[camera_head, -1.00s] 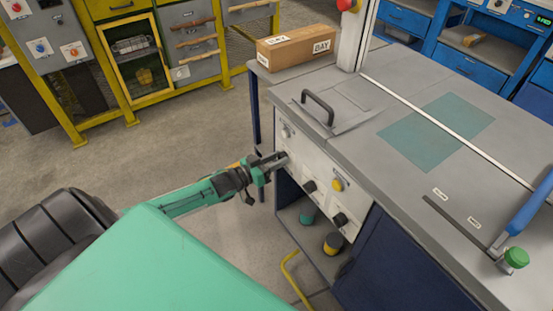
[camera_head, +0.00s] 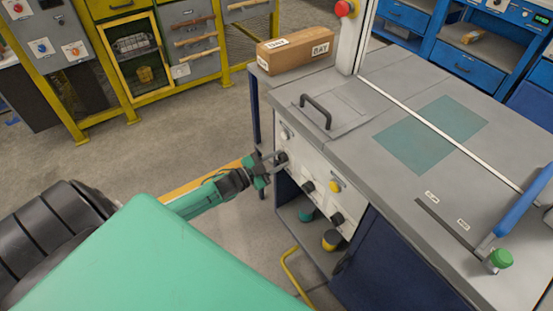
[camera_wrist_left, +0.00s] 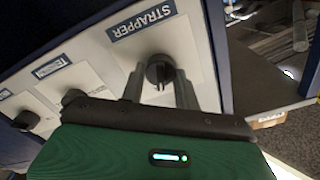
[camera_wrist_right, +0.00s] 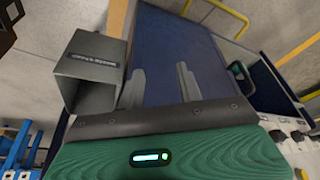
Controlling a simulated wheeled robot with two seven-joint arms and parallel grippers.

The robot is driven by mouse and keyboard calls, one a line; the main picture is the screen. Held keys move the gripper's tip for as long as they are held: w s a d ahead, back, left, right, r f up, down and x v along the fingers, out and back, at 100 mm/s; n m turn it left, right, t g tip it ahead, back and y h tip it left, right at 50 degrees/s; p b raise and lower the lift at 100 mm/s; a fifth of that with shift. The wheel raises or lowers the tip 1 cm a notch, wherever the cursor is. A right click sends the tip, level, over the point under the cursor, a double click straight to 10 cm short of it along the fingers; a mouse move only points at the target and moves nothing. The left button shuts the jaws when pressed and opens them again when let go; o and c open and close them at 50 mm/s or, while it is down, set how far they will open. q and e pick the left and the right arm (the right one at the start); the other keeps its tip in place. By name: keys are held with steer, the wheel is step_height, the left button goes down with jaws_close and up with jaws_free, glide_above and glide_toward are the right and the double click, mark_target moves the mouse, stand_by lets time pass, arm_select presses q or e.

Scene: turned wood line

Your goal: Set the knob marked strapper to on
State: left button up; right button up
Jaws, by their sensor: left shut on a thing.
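The strapper knob (camera_wrist_left: 160,70) is dark and round, beneath the label STRAPPER (camera_wrist_left: 142,23) on a pale panel in the left wrist view. My left gripper (camera_wrist_left: 161,88) is shut on this knob, one finger on each side. In the head view my left gripper (camera_head: 279,160) reaches the upper left part of the panel (camera_head: 312,172); its fingers partly cover the knob. The knob's on and off marks cannot be read. My right gripper (camera_wrist_right: 160,85) is open and empty in the right wrist view, and out of the head view.
More dark knobs (camera_head: 308,187) and a yellow button (camera_head: 335,186) sit near the held knob. The worktop (camera_head: 350,145) above carries a handle (camera_head: 316,108) and a box (camera_head: 296,50). A grey open holder (camera_wrist_right: 92,70) is close to my right gripper.

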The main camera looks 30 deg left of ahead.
arm_select(q)
steer(key=shift+m, duration=1)
arm_select(e)
steer(key=shift+f, duration=0.5)
arm_select(q)
steer(key=o, duration=1)
arm_select(e)
steer(key=shift+w+r, duration=0.15)
steer(key=shift+r, duration=0.1)
arm_select(q)
steer(key=shift+s, duration=0.2)
steer(key=p+v, duration=0.1)
steer(key=v, duration=1.2)
steer(key=shift+s+a, duration=0.15)
steer(key=shift+s, duration=0.1)
arm_select(e)
steer(key=shift+s+x, duration=0.2)
steer(key=shift+x, duration=0.8)
